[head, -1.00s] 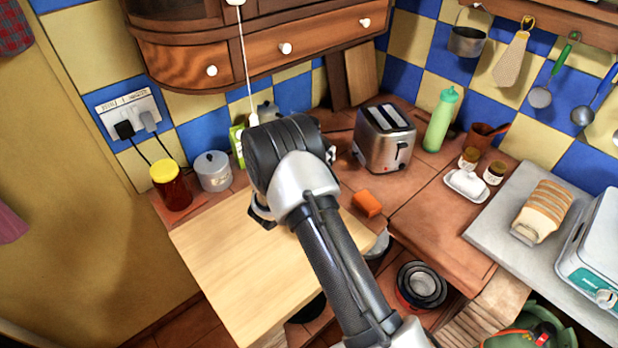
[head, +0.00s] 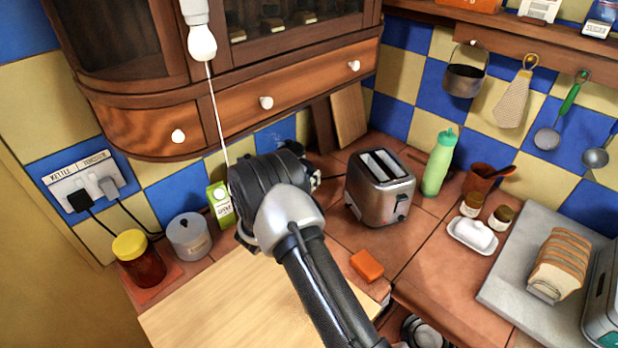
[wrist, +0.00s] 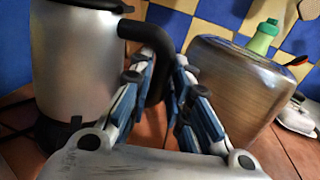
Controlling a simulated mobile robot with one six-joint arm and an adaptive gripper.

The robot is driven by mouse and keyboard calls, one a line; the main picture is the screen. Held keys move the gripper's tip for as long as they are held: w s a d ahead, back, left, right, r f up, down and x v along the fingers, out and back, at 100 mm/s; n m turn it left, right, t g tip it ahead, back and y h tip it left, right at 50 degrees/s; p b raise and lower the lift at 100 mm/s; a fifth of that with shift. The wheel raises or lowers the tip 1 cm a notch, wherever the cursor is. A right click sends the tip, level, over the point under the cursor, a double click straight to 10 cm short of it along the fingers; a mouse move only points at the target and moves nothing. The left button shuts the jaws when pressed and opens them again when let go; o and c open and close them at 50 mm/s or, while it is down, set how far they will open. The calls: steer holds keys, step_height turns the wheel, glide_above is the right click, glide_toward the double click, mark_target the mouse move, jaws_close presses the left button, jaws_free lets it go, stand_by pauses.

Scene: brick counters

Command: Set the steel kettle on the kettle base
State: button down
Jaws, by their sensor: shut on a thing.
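The steel kettle (wrist: 80,65) fills the left of the wrist view, upright, with a black lid and a black curved handle (wrist: 140,32). My gripper (wrist: 160,68) is shut on that handle. A black part (wrist: 58,132) shows at the kettle's foot; I cannot tell whether it is the kettle base or the kettle's own bottom, nor whether there is a gap. In the head view my arm and the gripper body hide the kettle and the base.
The toaster (head: 380,187) stands close right of my gripper, with a green bottle (head: 439,163) behind it. A green carton (head: 221,204), grey pot (head: 189,237) and yellow-lidded jar (head: 138,258) stand left. An orange block (head: 367,266) and wooden board (head: 220,310) lie in front.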

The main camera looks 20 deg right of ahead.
steer(key=shift+w+f+b, duration=0.1)
steer(key=shift+f+b, duration=0.85)
steer(key=shift+f, duration=0.75)
steer(key=shift+f+b, duration=0.6)
steer(key=shift+b, duration=0.2)
stand_by(0.5)
steer(key=c, duration=1.8)
jaws_free()
steer(key=shift+c, duration=0.2)
steer(key=shift+o, duration=0.3)
steer(key=shift+f, duration=0.1)
steer(key=shift+f, duration=0.1)
steer(key=shift+p+v, duration=0.55)
steer(key=shift+v, duration=5.05)
